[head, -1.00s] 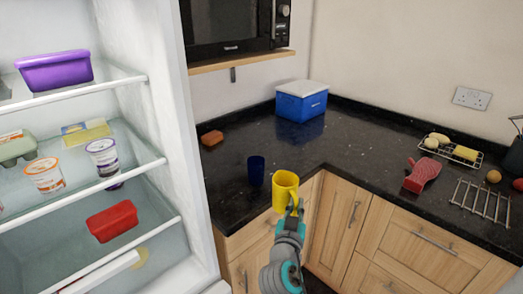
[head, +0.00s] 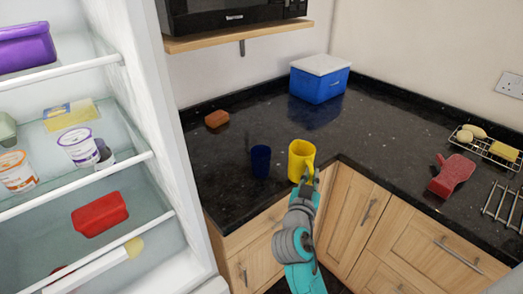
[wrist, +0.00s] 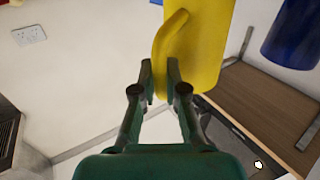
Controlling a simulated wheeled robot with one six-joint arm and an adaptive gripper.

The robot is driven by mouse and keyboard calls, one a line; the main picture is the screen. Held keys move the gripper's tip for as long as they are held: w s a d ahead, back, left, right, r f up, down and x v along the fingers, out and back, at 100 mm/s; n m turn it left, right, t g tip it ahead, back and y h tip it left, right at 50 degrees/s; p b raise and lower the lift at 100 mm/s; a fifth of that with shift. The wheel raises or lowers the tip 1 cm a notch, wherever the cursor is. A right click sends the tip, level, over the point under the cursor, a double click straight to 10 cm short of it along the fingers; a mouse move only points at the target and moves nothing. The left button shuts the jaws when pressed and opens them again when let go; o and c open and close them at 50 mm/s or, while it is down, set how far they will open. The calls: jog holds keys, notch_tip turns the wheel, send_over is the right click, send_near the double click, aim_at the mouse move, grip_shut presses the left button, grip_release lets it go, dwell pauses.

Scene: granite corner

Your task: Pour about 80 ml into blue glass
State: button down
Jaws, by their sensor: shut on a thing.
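The yellow mug (head: 299,160) is upright, held near the front edge of the counter. My gripper (head: 311,177) is shut on its handle, on the mug's near right side. In the wrist view my gripper (wrist: 160,72) closes on the handle, with the mug's body (wrist: 207,45) to the right. The blue glass (head: 260,162) stands upright on the counter just left of the mug, with a small gap between them. The blue glass also shows in the wrist view (wrist: 292,35), cut off at the upper right. The contents of both vessels are hidden.
The open fridge (head: 150,130) stands close on the left. A brown sponge-like block (head: 216,119) and a blue box with a white lid (head: 319,85) sit farther back. A red object (head: 453,175) and wire racks (head: 490,148) are at right. The counter between is clear.

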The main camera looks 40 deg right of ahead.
aim_at(300, 158)
jog(key=shift+a+r, duration=0.1)
jog(key=shift+w+a+r+n, duration=0.45)
jog(key=shift+w+r+n, duration=0.15)
jog(key=shift+n, duration=0.6)
jog(key=w+r+n, duration=0.1)
jog(key=w+a+r+n, duration=0.1)
jog(key=n, duration=0.1)
jog(key=shift+a+r, duration=0.1)
jog(key=shift+a, duration=0.1)
jog(key=r, duration=0.1)
jog(key=w+r+n, duration=0.1)
jog(key=a+r+n, duration=0.1)
jog(key=shift+w+t, duration=0.15)
jog(key=shift+t, duration=0.15)
jog(key=shift+w+a+r+n, duration=0.2)
jog(key=shift+w+n, duration=0.05)
jog(key=shift+n, duration=0.7)
jog(key=shift+w+a+r+n, duration=0.2)
jog(key=shift+w+n, duration=0.05)
jog(key=shift+n, duration=0.7)
jog(key=shift+w+a+r+n, duration=0.15)
jog(key=shift+r+n, duration=0.15)
jog(key=shift+n, duration=0.15)
jog(key=shift+w+a+r+n, duration=0.1)
jog(key=shift+r+n, duration=0.15)
jog(key=shift+n, duration=0.2)
jog(key=shift+r, duration=0.1)
jog(key=shift+w+r+n+h, duration=0.2)
jog(key=shift+n+h, duration=0.1)
jog(key=shift+n, duration=0.1)
